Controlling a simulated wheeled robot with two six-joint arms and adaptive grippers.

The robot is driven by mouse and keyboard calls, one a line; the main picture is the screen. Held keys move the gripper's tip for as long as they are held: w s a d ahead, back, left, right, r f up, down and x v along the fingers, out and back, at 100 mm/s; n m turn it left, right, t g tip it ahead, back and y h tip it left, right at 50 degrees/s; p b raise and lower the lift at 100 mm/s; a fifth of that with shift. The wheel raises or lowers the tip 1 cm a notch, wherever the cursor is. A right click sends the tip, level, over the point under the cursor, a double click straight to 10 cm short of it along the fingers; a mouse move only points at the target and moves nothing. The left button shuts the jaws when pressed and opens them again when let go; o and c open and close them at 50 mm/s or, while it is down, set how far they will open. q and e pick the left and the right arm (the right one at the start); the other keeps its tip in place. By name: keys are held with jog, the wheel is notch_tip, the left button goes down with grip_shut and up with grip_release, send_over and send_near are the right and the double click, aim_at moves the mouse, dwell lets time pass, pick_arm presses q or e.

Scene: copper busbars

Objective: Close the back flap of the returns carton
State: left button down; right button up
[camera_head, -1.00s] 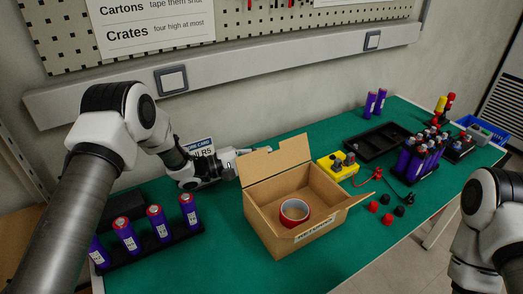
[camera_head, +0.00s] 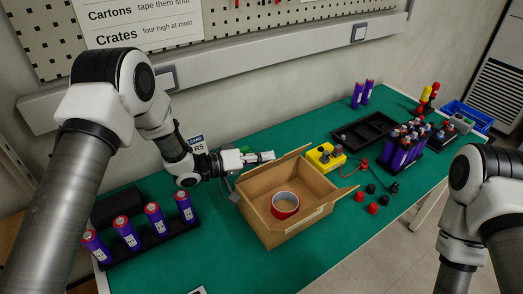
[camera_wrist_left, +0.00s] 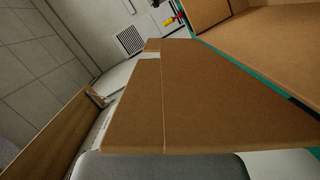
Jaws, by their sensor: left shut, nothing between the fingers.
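The open brown returns carton (camera_head: 268,222) stands on the green bench mat, with a red tape roll (camera_head: 285,205) inside. Its back flap (camera_head: 296,157) shows as a narrow, foreshortened strip along the back edge; its exact tilt is hard to tell. My left gripper (camera_head: 262,157) is shut and empty, just behind the carton's back edge; whether it touches the flap is unclear. In the left wrist view a large creased cardboard panel (camera_wrist_left: 210,105) fills the middle, close to the camera, with the carton's inside at upper right. My right gripper is out of view.
A yellow device (camera_head: 325,157) stands close behind the carton's right side. A rack of purple cells (camera_head: 128,236) lies at left. A black tray (camera_head: 365,132) and more cells (camera_head: 405,148) stand at right. Loose red and black caps lie right of the carton. The front mat is clear.

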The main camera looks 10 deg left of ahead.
pick_arm(q)
jog(key=shift+s+d+f+m+y, duration=0.2)
jog(key=shift+s+d+m+y, duration=0.15)
jog(key=shift+m, duration=0.45)
jog(key=s+d+f+m+b, duration=0.1)
jog(key=m, duration=0.1)
jog(key=f+m+t+y+b, duration=0.1)
jog(key=m, duration=0.1)
jog(key=s+d+f+m+y+b, duration=0.1)
jog(key=f+m+b, duration=0.1)
jog(key=shift+s+d+m+t, duration=0.3)
jog(key=shift+d+m, duration=0.05)
jog(key=shift+m, duration=0.05)
jog(key=shift+f, duration=0.1)
